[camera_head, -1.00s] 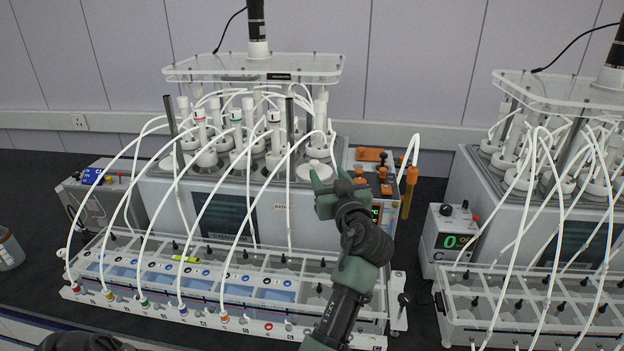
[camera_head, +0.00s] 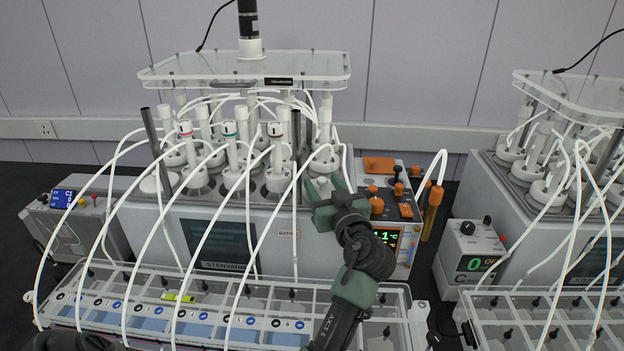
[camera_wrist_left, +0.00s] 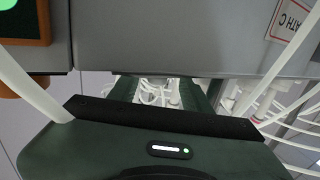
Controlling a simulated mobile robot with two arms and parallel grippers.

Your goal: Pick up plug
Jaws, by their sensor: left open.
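My left gripper (camera_head: 327,190) is open, in front of the right part of the middle reactor unit (camera_head: 210,235). Its arm rises from the bottom of the head view. White plugs with tubes stand in the bottle tops behind it; one plug (camera_head: 324,158) is just above the gripper in the picture. Another plug (camera_head: 276,160) stands further left. I cannot tell which plug is meant. In the left wrist view the open fingers (camera_wrist_left: 162,92) show apart, with white tubes visible beyond the gap. No object shows held. My right gripper is not identifiable.
Many curved white tubes (camera_head: 222,205) hang over the front of the unit. A clear plate (camera_head: 245,72) stands above the bottles. A clear rack (camera_head: 255,290) stands in front. An orange-brown probe (camera_head: 432,210) and a second unit (camera_head: 490,205) are to the right.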

